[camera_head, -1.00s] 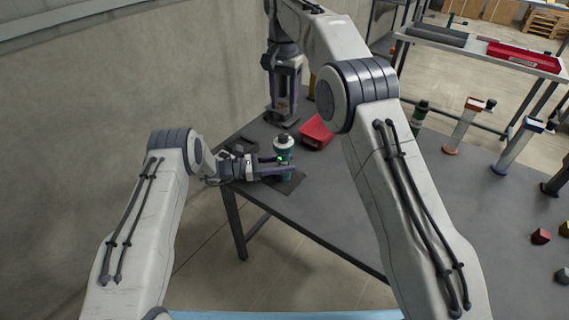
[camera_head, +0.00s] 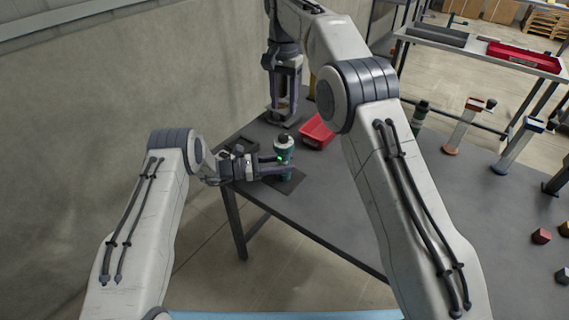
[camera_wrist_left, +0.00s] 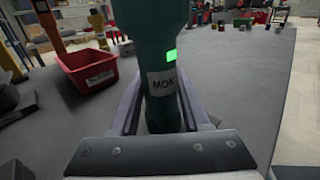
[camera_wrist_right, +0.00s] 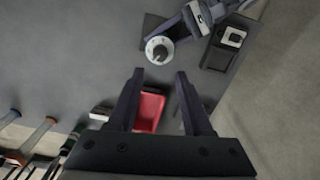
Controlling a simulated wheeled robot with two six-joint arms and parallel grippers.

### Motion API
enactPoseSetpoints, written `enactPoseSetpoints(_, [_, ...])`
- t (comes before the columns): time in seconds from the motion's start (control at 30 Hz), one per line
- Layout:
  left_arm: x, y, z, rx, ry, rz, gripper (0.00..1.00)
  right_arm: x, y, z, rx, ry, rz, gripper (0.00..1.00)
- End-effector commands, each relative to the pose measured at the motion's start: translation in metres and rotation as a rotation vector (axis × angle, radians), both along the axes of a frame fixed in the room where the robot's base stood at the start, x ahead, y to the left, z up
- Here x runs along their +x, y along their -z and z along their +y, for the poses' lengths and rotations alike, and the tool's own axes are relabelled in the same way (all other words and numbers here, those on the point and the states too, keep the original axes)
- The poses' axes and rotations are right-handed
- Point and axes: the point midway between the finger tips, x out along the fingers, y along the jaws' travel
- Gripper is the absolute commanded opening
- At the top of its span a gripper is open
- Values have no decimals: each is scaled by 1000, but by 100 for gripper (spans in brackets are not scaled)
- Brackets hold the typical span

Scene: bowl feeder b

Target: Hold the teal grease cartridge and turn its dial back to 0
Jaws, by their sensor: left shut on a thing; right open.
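The teal grease cartridge (camera_head: 285,146) stands upright near the table's left corner. My left gripper (camera_head: 284,170) is shut around its body from the side; the left wrist view shows the teal body (camera_wrist_left: 152,90) between the fingers, with a lit green patch and a partly hidden white label. The dial (camera_wrist_right: 159,50) shows from above in the right wrist view as a pale ring with a dark knob; its numbers are too small to read. My right gripper (camera_wrist_right: 156,78) is open and empty, pointing down above the table, farther back than the cartridge.
A red bin (camera_head: 317,132) stands behind and right of the cartridge. A dark mat (camera_head: 288,184) lies under the cartridge. A dark block with a pale top (camera_wrist_right: 233,37) sits near the table edge.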

Motion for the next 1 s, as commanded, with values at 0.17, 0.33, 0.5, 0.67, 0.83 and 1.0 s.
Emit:
enactPoseSetpoints(0.17, [0,0,0,0,0,0,0,0,0,0,0,0,0,50])
enactPoseSetpoints(0.33, [0,0,0,0,0,0,0,0,0,0,0,0,0,54])
enactPoseSetpoints(0.5, [0,0,0,0,0,0,0,0,0,0,0,-52,0,67])
enactPoseSetpoints(0.67, [0,0,0,0,1,0,0,0,-2,0,0,-277,1,67])
enactPoseSetpoints(0.83, [0,0,0,0,1,0,0,0,-4,0,0,-654,-1,67])
enactPoseSetpoints(1.0, [0,0,0,0,1,0,0,0,-7,0,0,-1044,0,67])
